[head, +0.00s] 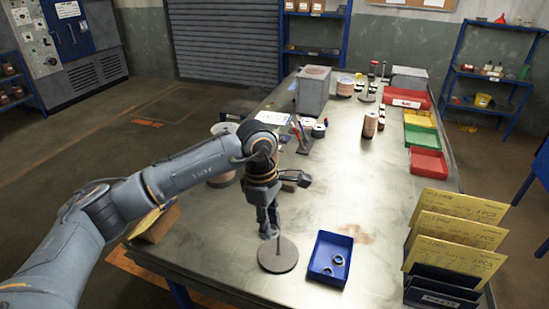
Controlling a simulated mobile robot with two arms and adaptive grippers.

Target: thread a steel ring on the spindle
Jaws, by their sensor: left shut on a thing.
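My left gripper (268,230) points down just left of the thin upright rod of the spindle. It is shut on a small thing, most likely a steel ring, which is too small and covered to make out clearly. The spindle's round grey base (279,257) stands on the metal table near the front. I cannot tell whether the held thing is around the rod or beside it. A blue tray (318,277) to the right of the spindle holds a few small steel rings (338,260). My right gripper is not in view.
Yellow cards in a dark holder (441,290) stand at the front right. Red and green trays (429,163) line the right edge. A disc stack (370,124), a grey box (313,92) and another round-based stand (366,98) are farther back. The table's middle is mostly clear.

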